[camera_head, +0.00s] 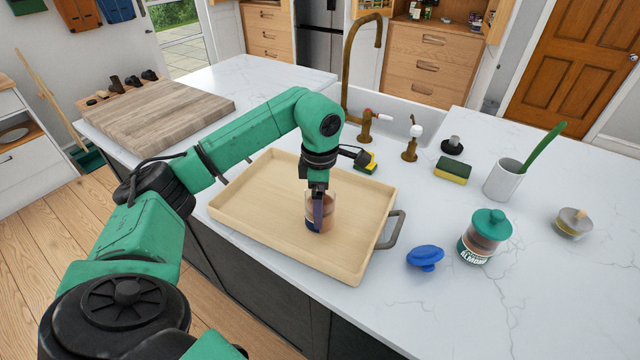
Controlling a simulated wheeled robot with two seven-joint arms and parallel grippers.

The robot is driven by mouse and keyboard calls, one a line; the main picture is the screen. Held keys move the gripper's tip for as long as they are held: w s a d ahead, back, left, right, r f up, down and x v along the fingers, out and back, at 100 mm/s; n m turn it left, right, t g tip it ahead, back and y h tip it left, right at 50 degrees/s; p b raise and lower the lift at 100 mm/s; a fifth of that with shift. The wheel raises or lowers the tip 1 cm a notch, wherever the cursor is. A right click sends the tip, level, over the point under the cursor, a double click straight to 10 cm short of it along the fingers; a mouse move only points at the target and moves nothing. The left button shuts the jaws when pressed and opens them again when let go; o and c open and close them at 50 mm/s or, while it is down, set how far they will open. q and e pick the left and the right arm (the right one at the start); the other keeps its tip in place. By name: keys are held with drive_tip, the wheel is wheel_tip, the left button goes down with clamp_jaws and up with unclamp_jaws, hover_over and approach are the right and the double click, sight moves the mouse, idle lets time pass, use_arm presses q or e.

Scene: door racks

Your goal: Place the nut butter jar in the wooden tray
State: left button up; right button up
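A glass jar with brown contents and a dark label (328,214) is at the middle of the wooden tray (245,200) and looks upright. It appears to be the nut butter jar. My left gripper (318,205) points straight down at this jar, with a dark finger in front of it. The far finger is hidden, so I cannot tell whether the grip is closed on the jar. A second jar (479,244), with a teal lid and a label reading "ALMOND", stands on the counter right of the tray. My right gripper is not in view.
The tray's grey handle (391,230) is at its right. A blue lid-like object (425,257), a sponge (453,170), a white cup (503,180) and a small lidded pot (573,223) stand on the counter. A tall brass faucet (362,75) rises behind the tray. The front-right counter is clear.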

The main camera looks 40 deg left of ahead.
use_arm(q)
wheel_tip(320, 180, up, 10)
drive_tip(key=shift+f, duration=0.25)
drive_tip(key=shift+f, duration=0.1)
